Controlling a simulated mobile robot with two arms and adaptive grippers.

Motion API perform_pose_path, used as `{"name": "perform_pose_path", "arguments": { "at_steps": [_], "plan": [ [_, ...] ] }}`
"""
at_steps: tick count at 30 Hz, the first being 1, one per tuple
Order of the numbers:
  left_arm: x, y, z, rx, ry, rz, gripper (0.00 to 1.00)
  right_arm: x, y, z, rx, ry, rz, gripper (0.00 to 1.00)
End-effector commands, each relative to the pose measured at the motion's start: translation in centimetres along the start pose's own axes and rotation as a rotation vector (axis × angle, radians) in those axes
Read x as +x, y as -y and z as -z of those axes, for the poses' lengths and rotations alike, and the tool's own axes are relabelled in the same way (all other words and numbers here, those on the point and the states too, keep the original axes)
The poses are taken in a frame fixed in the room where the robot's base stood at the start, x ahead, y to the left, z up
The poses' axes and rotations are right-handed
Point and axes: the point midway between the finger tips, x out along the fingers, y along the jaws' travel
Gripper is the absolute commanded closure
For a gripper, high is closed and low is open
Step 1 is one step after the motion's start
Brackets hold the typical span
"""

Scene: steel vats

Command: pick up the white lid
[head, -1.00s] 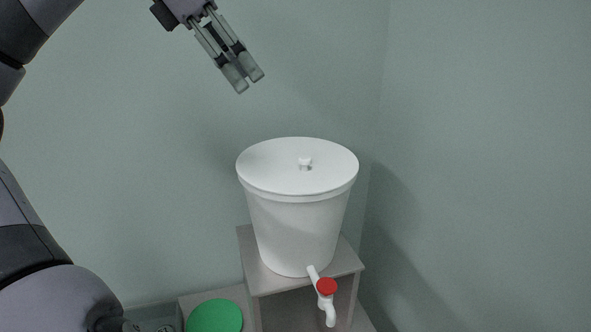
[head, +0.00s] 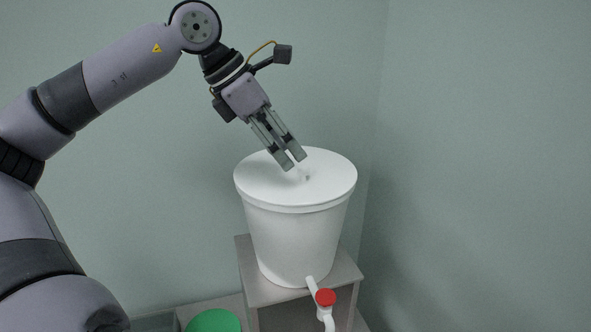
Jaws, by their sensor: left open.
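The white lid (head: 327,184) lies flat on top of a white bucket-shaped vat (head: 296,239). A small knob (head: 307,177) stands near the lid's middle, just right of and below my fingertips in the picture. My left gripper (head: 293,162) comes down at a slant from the upper left, with its fingertips over the lid's far middle part. It is open by a narrow gap and holds nothing. I cannot tell how high the fingertips are above the lid. My right gripper does not show.
The vat stands on a grey stand (head: 351,270) near the room's corner. A tap with a red handle (head: 326,297) juts from the vat's lower front. A green round thing (head: 213,322) is at the lower left. Walls lie close behind and to the right.

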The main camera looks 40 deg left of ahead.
Motion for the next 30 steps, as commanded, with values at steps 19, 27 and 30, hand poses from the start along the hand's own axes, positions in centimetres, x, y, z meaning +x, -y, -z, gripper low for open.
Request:
{"name": "perform_pose_path", "arguments": {
  "at_steps": [19,27,30],
  "plan": [
    [5.0,0.0,-0.5,-0.001,-0.001,0.001,0.58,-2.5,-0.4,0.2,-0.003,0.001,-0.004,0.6],
    [4.9,0.0,-0.5,0.0,-0.001,0.001,0.76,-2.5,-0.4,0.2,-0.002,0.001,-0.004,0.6],
    [4.9,0.0,-0.5,0.0,-0.001,0.001,0.83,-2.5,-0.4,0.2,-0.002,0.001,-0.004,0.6]
  ]
}}
